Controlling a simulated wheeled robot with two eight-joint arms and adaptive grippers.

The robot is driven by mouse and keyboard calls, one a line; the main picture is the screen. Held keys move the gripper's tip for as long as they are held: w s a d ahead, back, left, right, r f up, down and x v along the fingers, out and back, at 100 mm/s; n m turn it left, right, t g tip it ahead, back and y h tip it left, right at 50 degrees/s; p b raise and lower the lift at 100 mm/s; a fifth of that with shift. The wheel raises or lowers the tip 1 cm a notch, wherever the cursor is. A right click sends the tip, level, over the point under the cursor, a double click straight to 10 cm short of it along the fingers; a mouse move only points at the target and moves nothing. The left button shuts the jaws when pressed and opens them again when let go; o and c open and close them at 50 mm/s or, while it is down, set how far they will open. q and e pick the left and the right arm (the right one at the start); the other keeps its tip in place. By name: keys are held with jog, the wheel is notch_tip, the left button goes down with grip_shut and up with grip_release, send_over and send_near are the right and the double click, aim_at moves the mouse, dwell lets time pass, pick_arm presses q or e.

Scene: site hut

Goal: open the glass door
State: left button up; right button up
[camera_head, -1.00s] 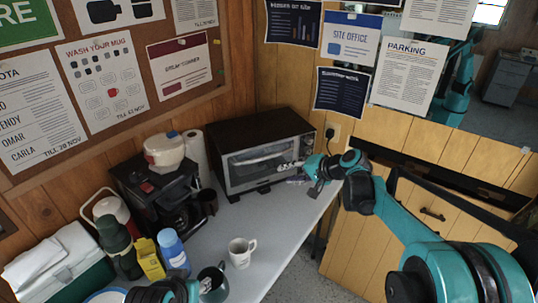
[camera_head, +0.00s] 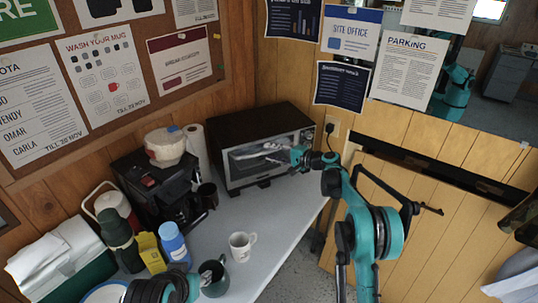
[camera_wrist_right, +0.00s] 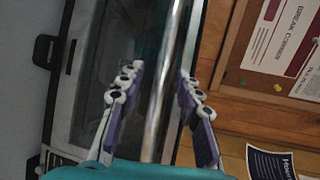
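The oven (camera_head: 246,128) stands at the back of the counter, with its glass door (camera_head: 247,165) upright and looking closed. My right gripper (camera_head: 284,155) is in front of the door and covers part of it. In the right wrist view the metal handle bar (camera_wrist_right: 163,85) runs between the two purple-padded fingers of my right gripper (camera_wrist_right: 160,100). The fingers are apart, with a visible gap on each side of the bar. The dark glass door (camera_wrist_right: 118,50) shows behind them. My left arm's end shows at the bottom edge of the head view; its fingertips cannot be made out.
A coffee maker (camera_head: 165,190) and paper roll (camera_head: 196,150) stand left of the oven. A white mug (camera_head: 241,246), dark green mug (camera_head: 214,277), blue bottle (camera_head: 173,245) and green flask (camera_head: 119,240) are nearer. The counter (camera_head: 262,222) is clear just before the oven.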

jog(key=shift+x, duration=0.8)
jog(key=shift+r, duration=0.1)
grip_shut()
